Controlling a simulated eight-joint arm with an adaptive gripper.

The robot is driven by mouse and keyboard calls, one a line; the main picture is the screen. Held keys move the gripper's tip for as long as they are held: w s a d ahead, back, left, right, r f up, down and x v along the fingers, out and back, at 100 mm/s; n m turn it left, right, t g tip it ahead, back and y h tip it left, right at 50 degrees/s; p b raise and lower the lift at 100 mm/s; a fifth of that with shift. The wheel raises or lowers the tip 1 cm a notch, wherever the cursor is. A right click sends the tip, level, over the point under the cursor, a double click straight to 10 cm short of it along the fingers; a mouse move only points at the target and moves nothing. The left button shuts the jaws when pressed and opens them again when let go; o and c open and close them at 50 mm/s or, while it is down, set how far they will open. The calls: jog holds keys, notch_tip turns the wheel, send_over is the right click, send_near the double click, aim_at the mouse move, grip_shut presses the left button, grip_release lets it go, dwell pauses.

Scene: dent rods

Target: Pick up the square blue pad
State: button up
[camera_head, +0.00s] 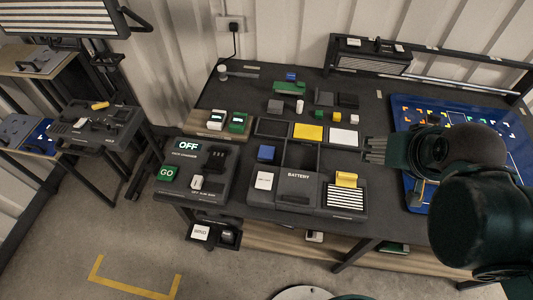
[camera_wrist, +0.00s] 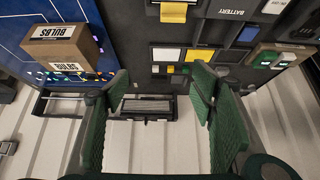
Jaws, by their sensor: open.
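A blue square block (camera_head: 266,153) sits on the dark table left of the open black compartment in the head view. It also shows near the upper right of the wrist view (camera_wrist: 248,33). A smaller blue piece (camera_head: 291,76) lies farther back near a green block; which of the two is the pad I cannot tell for sure. My gripper (camera_head: 376,150) is to the right of both, above the table near the blue board. In the wrist view its two green fingers (camera_wrist: 160,88) are spread apart with nothing between them.
A yellow pad (camera_head: 308,132) and a white pad (camera_head: 344,139) lie between the larger blue block and my gripper. A battery box (camera_head: 297,188) and a striped box with a yellow piece (camera_head: 346,180) stand in front. Cardboard boxes (camera_wrist: 62,40) stand on the blue board.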

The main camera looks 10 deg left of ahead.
jog(key=n+g, duration=0.7)
jog(key=n, duration=1.1)
send_over(266, 153)
jog(key=f, duration=2.2)
jog(key=shift+w+d+f, duration=0.1)
jog(key=shift+d+f, duration=0.15)
jog(key=shift+d, duration=0.05)
jog(key=shift+a+f, duration=0.25)
jog(key=shift+f, duration=0.15)
jog(key=shift+f, duration=1.3)
